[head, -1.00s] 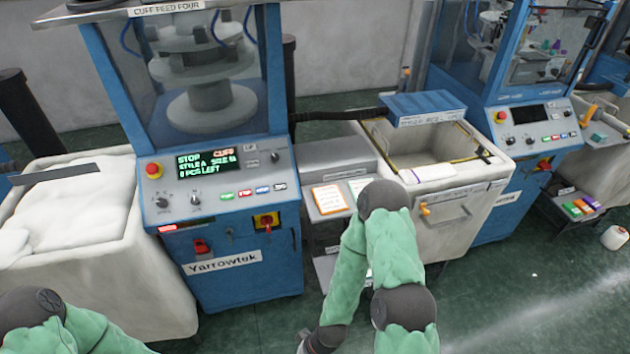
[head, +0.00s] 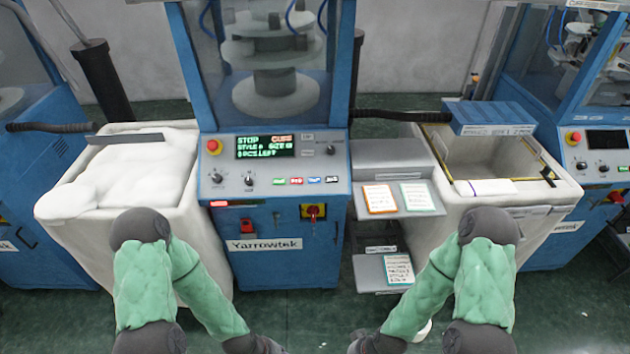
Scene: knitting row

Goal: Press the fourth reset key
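The blue knitting machine (head: 275,265) labelled Yarrowtek stands in the middle of the head view. Its grey panel has a lit display (head: 265,146) reading STOP. Below the display is a short row of small keys: a green key (head: 280,181), a red key (head: 297,181), a blue key (head: 314,180) and a dark key (head: 331,179) at the right end. Their lettering is too small to read. Both my arms hang low in front of the machine, and nothing of mine touches the panel. Both grippers are cut off by the bottom edge.
A red emergency button (head: 213,146) and two knobs are on the panel's left. A full white bin (head: 130,190) stands left; a shelf with cards (head: 395,215) and an open bin (head: 525,193) stand right.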

